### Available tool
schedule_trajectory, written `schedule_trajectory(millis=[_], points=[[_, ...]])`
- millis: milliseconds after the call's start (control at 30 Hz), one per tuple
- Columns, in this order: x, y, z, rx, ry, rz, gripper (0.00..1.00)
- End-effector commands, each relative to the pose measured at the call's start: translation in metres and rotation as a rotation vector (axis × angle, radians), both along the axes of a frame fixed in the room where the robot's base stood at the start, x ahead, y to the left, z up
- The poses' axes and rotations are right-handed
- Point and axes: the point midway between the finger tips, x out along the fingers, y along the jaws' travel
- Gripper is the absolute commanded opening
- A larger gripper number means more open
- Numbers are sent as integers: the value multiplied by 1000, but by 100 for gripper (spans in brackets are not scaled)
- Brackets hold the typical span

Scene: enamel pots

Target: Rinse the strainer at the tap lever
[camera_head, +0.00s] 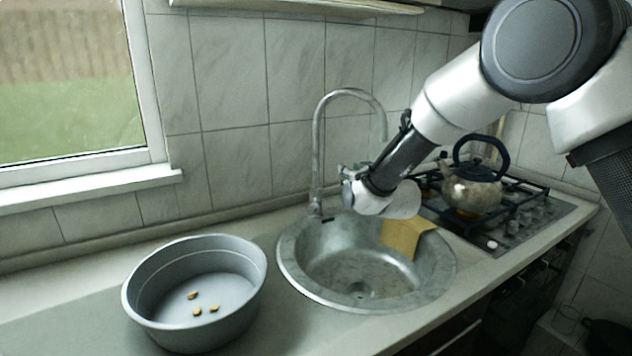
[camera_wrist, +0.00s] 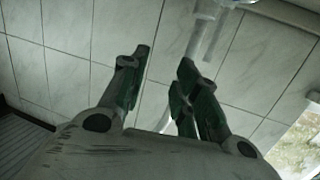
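The curved metal tap (camera_head: 318,140) rises behind the round steel sink (camera_head: 300,265). Its lever is not clear; a small dark part shows at the tap's base. My gripper (camera_head: 347,172) is above the sink's back edge, just right of the tap's upright pipe. In the wrist view my gripper (camera_wrist: 163,65) has its two green-padded fingers apart, with nothing between the tips. A pale tap pipe (camera_wrist: 203,35) passes behind the right finger there. I cannot make out a strainer in either view. A pale rounded shape beside my gripper is unclear.
A grey basin (camera_head: 255,275) holding a few small brown pieces (camera_head: 198,310) stands left of the sink. A yellow cloth (camera_head: 405,237) hangs over the sink's right rim. A kettle (camera_head: 470,190) sits on the hob (camera_head: 530,225). Bare counter (camera_head: 285,325) lies in front.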

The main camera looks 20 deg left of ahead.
Motion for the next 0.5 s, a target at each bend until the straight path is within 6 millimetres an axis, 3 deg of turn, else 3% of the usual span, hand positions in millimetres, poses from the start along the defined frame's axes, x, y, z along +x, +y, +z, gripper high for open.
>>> schedule_trajectory(millis=[33, 133, 300, 500], points=[[-9, 25, -18, 13, -29, 15, 31], [-22, 55, -36, 42, -86, 29, 31], [-29, 76, -48, 65, -128, 35, 31], [-6, 95, -48, 69, -131, 35, 31]])
